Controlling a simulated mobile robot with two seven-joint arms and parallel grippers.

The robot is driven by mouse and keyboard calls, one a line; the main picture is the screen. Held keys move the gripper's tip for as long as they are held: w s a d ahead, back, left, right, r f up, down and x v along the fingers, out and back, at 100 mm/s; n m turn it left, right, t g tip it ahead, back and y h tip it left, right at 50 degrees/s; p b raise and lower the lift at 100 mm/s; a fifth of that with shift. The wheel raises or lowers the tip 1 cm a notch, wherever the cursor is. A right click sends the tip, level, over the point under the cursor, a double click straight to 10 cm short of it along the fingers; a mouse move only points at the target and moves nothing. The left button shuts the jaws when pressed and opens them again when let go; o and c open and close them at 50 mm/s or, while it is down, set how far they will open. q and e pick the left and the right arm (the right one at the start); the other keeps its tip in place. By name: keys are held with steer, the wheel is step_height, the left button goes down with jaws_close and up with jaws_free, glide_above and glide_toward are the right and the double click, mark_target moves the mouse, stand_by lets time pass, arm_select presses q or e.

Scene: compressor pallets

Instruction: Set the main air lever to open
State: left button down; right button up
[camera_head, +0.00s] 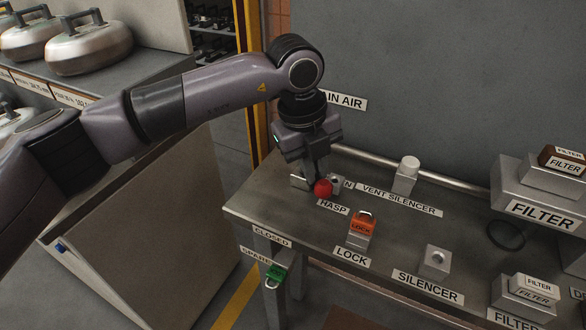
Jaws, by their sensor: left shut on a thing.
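My left gripper (316,172) comes in from the left and points down at the metal bench (312,235). It is shut on a red knob (323,187), which looks like the end of the main air lever. The rest of the lever is mostly hidden by my gripper. A grey metal block (299,181) shows beside the knob, under the gripper. A partly covered sign reading "...IN AIR" (347,101) is on the wall behind. A label ending in "N" is partly hidden beside the knob. My right gripper is not in view.
An orange lock (362,226) stands on a block in front. A white vent silencer (409,166) stands to the right, near a pipe. Filter boxes (522,188) fill the right end.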

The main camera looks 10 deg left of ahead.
arm_select(q)
steer(key=d+n, duration=0.1)
steer(key=n+b, duration=0.1)
steer(key=n, duration=0.1)
steer(key=shift+d+f, duration=0.4)
steer(key=shift+w+d+r+n+t+y+b, duration=0.15)
steer(key=shift+w+n+b, duration=0.15)
steer(key=shift+n, duration=0.45)
steer(key=shift+w+d+f+n+t+y+b, duration=0.1)
steer(key=shift+w+d+n+b, duration=0.15)
steer(key=shift+n, duration=0.45)
steer(key=shift+w+d+r+n+t+y+b, duration=0.1)
steer(key=shift+w+n+t+y+b, duration=0.15)
steer(key=shift+n, duration=0.5)
steer(key=c, duration=1.2)
jaws_free()
steer(key=shift+d+r, duration=0.1)
